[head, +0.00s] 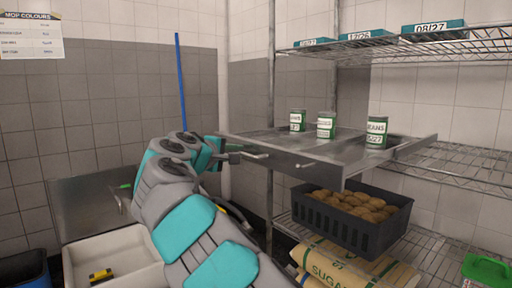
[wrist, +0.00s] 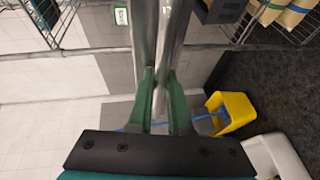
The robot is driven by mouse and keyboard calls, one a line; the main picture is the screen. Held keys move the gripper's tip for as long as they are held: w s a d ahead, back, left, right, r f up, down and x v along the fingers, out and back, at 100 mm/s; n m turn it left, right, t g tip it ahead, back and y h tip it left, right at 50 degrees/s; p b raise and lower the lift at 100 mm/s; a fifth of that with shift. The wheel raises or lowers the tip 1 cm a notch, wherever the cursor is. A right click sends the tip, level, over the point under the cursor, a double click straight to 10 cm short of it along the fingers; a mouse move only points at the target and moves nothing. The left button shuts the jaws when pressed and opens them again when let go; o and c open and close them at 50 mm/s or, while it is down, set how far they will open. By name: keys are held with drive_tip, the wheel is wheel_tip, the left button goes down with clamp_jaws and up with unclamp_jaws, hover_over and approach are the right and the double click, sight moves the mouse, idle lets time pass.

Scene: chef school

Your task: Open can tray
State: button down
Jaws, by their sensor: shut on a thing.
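The can tray (head: 345,149) is a flat metal drawer on the wire rack, and its front part juts out past the rack. Three green-and-white cans stand upright on it: a left can (head: 297,121), a middle can (head: 326,126) and a right can (head: 377,132). My gripper (head: 236,152) is at the tray's front left, at its bar handle (head: 254,155). In the wrist view my gripper's green fingers (wrist: 163,90) are closed around a metal bar. The exact contact is partly hidden by the fingers.
A black crate (head: 345,236) of potatoes sits below the tray, above sugar sacks (head: 340,262). Teal date boxes (head: 433,26) lie on the top shelf. A white sink or tub (head: 125,240) is at lower left. A yellow bucket (wrist: 232,112) stands on the floor in the wrist view.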

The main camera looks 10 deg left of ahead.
drive_tip(key=s+a+p, duration=0.1)
drive_tip(key=s+a, duration=0.3)
drive_tip(key=s, duration=0.2)
drive_tip(key=shift+a, duration=0.4)
drive_tip(key=shift+f, duration=0.1)
drive_tip(key=c, duration=1.1)
unclamp_jaws()
drive_tip(key=shift+s, duration=0.15)
drive_tip(key=v, duration=0.7)
drive_tip(key=shift+s+a, duration=0.1)
drive_tip(key=shift+s, duration=0.2)
